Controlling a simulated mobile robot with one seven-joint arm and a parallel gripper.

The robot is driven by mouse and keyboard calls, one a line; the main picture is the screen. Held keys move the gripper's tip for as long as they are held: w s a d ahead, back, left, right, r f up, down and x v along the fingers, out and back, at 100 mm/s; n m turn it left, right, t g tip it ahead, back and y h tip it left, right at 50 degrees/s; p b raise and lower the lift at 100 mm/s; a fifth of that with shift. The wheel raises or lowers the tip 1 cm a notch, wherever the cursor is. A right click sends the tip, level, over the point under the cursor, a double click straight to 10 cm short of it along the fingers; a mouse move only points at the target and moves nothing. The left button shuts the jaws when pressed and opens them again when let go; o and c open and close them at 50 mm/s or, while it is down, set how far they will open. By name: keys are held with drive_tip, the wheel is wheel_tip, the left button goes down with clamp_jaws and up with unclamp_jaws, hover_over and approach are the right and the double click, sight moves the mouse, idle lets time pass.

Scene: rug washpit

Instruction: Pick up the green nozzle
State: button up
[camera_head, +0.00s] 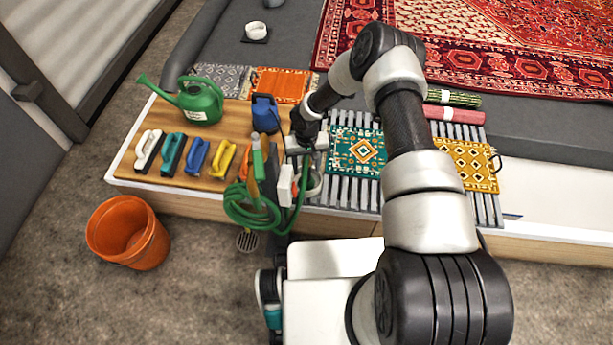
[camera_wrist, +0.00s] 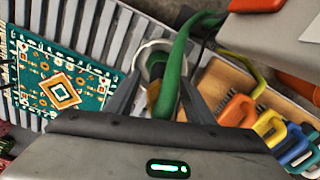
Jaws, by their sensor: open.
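A green hose runs up from a coil (camera_head: 245,208) at the front edge of the bench. In the wrist view a curved green piece (camera_wrist: 172,75), which looks like the nozzle end of the hose, stands in a white ring-shaped holder (camera_wrist: 145,58). A yellow-brown part shows beside it. My gripper (camera_wrist: 163,82) is open, with one finger on each side of the green piece; I cannot tell whether they touch it. In the head view my gripper (camera_head: 306,148) is low over the holder and hides most of the nozzle.
Several coloured brushes (camera_head: 198,157), a green watering can (camera_head: 200,100) and a blue item (camera_head: 265,112) stand on the wooden board to the left. A teal patterned mat (camera_head: 350,152) lies on the slatted rack to the right. An orange bucket (camera_head: 128,232) stands on the floor.

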drive_tip(key=shift+f, duration=0.2)
drive_tip(key=c, duration=1.1)
drive_tip(key=shift+r, duration=0.1)
